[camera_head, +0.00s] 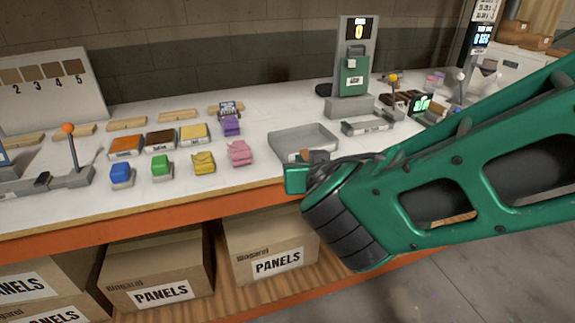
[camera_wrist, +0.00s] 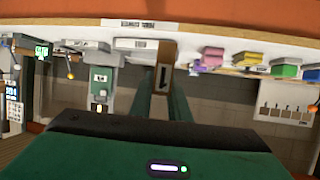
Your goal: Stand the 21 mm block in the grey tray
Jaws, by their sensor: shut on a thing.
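In the head view the block (camera_head: 318,156) shows as a small brown piece just above my gripper, at the front edge of the grey tray (camera_head: 304,137). The tray is a shallow open box on the white bench, with no object seen in its visible part. My wrist hides its front right corner. I cannot tell whether the block touches the tray.
Blue (camera_head: 121,174), green (camera_head: 162,166), yellow (camera_head: 204,163) and pink (camera_head: 240,152) blocks stand left of the tray. A green device on a grey stand (camera_head: 354,78) rises behind it. A grey fixture (camera_head: 368,124) lies to its right. Bare bench lies between the pink block and the tray.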

